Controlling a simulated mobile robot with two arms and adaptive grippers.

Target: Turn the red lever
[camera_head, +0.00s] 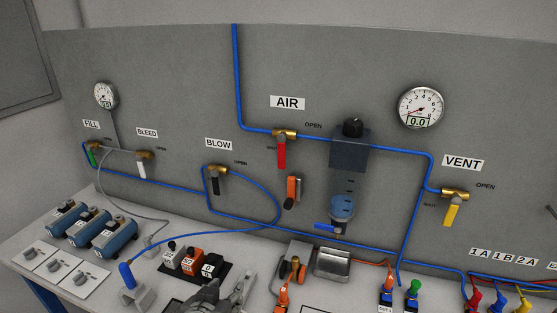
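The red lever (281,153) hangs straight down from a brass valve (284,134) on the grey panel, below the AIR label (287,103). The word OPEN is printed to the right of the valve, and a second small word is partly hidden by the lever. My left gripper (214,292) is at the bottom edge, low over the bench and well below the lever, not touching it. My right gripper is not in view.
A black lever (215,184), a white lever (141,169), a green lever (91,156) and a yellow lever (451,209) hang on the panel. An orange handle (292,190) and a filter unit (346,180) sit beside the red lever. Blue tubes (238,80) cross the panel.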

